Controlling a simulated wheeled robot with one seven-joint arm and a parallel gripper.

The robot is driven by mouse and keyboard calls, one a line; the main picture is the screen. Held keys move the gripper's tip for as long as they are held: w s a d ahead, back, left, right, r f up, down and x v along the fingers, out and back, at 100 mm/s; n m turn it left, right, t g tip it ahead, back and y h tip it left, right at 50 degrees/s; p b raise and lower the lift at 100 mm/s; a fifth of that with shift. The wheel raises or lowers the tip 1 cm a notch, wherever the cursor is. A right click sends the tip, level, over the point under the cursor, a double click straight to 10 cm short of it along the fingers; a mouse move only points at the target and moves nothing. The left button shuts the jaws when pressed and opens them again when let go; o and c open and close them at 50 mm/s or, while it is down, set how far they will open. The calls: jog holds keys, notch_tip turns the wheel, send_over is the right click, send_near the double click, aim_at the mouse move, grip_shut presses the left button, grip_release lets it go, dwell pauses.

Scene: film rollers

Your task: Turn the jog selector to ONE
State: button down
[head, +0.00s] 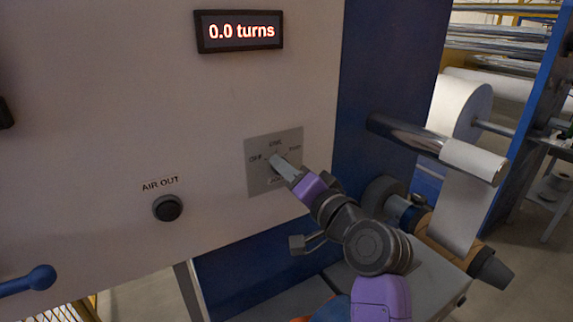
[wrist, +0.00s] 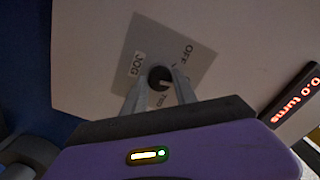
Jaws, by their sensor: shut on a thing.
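The jog selector is a small dark round knob (wrist: 158,74) on a grey square plate (head: 262,178) on the pale panel. In the wrist view, the plate (wrist: 150,35) shows the words JOG and OFF, with OFF at the upper right of the knob. Other labels are small or partly hidden by a finger. My gripper (head: 276,164) reaches the plate from the lower right. In the wrist view, its fingers (wrist: 158,84) stand on either side of the knob, shut on it. A pale mark shows on the knob, but which label it points at I cannot tell.
A display (head: 239,31) above reads 0.0 turns. A black AIR OUT button (head: 168,208) sits left of the plate, and a blue handle (head: 30,281) is at lower left. Rollers (head: 440,150) and a white web stand to the right. The panel around the plate is clear.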

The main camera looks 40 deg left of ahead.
jog(key=shift+m+p, duration=0.5)
jog(key=shift+m, duration=0.5)
jog(key=shift+f, duration=0.1)
jog(key=c, duration=1)
grip_release()
jog(key=shift+d, duration=0.1)
jog(key=b+v, duration=0.1)
jog(key=v, duration=0.6)
jog(key=shift+d+b, duration=0.35)
